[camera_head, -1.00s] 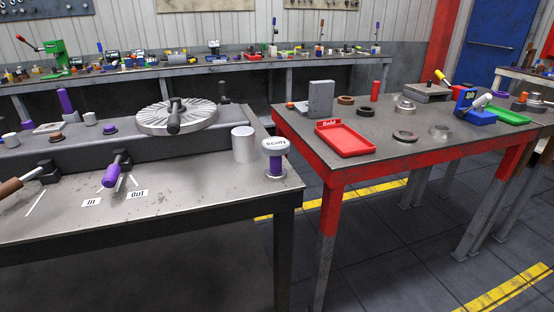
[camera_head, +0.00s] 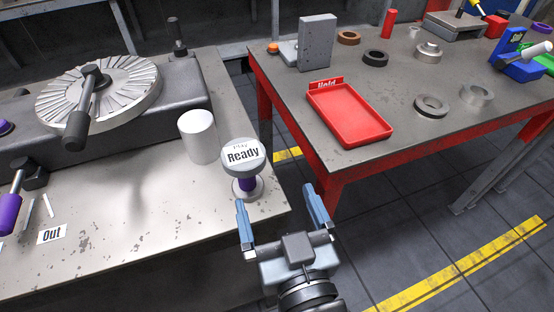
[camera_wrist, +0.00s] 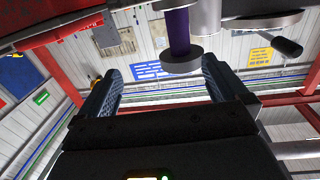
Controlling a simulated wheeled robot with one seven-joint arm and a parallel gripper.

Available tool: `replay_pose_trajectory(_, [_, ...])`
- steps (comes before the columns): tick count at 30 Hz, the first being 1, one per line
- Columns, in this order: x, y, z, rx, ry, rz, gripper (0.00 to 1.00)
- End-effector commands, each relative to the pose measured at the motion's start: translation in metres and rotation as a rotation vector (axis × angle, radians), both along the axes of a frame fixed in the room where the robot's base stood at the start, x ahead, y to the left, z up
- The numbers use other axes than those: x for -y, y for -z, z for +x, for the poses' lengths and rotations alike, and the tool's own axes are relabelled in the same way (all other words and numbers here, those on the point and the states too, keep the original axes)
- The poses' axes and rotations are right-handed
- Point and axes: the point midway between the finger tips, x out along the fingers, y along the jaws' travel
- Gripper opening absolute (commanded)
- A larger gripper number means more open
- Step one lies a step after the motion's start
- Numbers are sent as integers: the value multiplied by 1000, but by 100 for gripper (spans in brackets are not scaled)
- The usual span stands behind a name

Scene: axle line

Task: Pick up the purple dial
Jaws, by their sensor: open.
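A spool-shaped piece (camera_head: 245,180) with a purple middle and a pale round top marked "Ready" stands upright at the right corner of the grey bench. A small purple knob (camera_head: 4,127) shows at the left edge, partly cut off. I cannot tell for certain which is the purple dial. My gripper (camera_head: 278,203) is open and empty, on the near right side of the spool-shaped piece and apart from it. In the wrist view, the purple middle (camera_wrist: 179,30) and a grey disc show beyond the open fingers (camera_wrist: 162,75).
A white cylinder (camera_head: 197,137) stands close behind the spool-shaped piece. A slotted round plate (camera_head: 125,90) with a dark handle is further left, and a purple-handled lever (camera_head: 11,212) is at the left edge. A red tray (camera_head: 355,118) lies on the red-edged table across a gap.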

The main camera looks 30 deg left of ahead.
Motion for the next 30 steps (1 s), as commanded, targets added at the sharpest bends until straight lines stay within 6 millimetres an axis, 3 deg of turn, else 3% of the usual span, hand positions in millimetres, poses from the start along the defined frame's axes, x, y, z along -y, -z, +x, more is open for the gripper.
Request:
replay_pose_trajectory(1, [-17,-11,2,14,-29,4,100])
replay_pose_trajectory(3, [-32,-18,2,22,-57,2,100])
replay_pose_trajectory(6, [-45,-25,2,30,-79,2,100])
replay_pose_trajectory(30, [-103,-27,59,31,-84,3,100])
